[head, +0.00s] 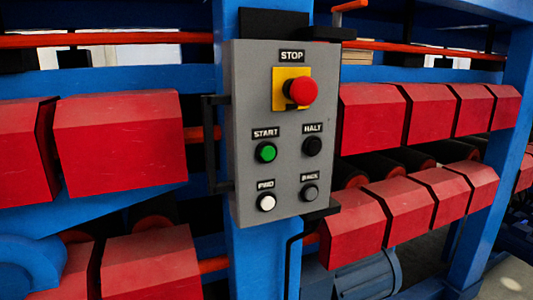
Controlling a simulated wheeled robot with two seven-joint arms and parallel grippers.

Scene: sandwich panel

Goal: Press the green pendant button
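The grey pendant box (245,190) hangs upright in the middle of the head view, in front of a blue post. The green button (266,152) sits on its left side under a START label. A large red mushroom button (302,91) on a yellow plate is above it, under STOP. A black button (312,146) under HALT is to its right. A white button (266,202) is below it, and a dark grey button (310,192) is at lower right. Neither of my grippers shows, and nothing covers the green button.
Red angular guards (120,135) stand in rows on both sides of the pendant. Blue frame beams (495,150) and an orange rail (110,39) run behind. A dark bracket (210,150) juts from the box's left edge. The space in front of the box looks clear.

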